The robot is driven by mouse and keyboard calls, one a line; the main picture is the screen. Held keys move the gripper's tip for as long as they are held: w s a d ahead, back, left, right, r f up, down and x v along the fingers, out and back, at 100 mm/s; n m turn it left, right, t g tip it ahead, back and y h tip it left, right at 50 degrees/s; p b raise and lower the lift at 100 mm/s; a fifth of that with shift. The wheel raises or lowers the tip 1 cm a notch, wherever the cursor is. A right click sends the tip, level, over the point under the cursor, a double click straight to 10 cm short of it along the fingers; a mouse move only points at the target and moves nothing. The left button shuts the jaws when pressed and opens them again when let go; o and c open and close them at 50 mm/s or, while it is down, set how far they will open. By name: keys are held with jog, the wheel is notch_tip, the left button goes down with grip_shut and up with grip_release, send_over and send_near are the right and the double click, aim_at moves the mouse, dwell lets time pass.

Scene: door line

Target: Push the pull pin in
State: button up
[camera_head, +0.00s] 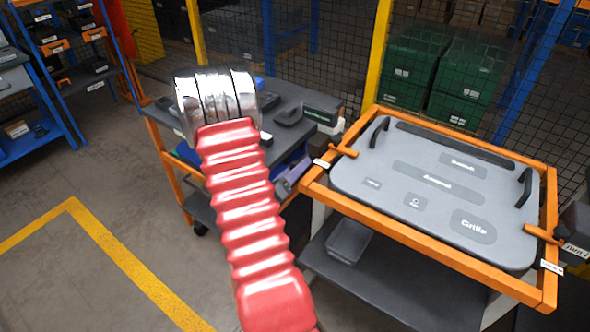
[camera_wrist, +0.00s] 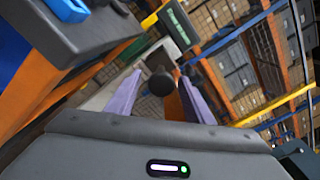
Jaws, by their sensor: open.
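In the wrist view a dark round knob (camera_wrist: 160,82), which looks like the pull pin's head, shows between the two purple fingers of my gripper (camera_wrist: 161,76). The fingers are apart and open on either side of it. I see no clear contact, and I cannot tell how far the knob is from the fingertips or how far out the pin stands. In the head view a purple part of my gripper (camera_head: 293,174) shows beside the left end of the orange frame. My red arm and chrome wrist hide part of the cart there, and I cannot pick out the knob.
A grey panel (camera_head: 380,192) lies in the orange frame (camera_head: 425,271), with orange handles at the left (camera_head: 345,149) and right (camera_head: 541,235). A grey cart (camera_head: 283,96) stands behind my arm.

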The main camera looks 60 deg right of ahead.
jog(key=shift+c, duration=0.6)
grip_shut()
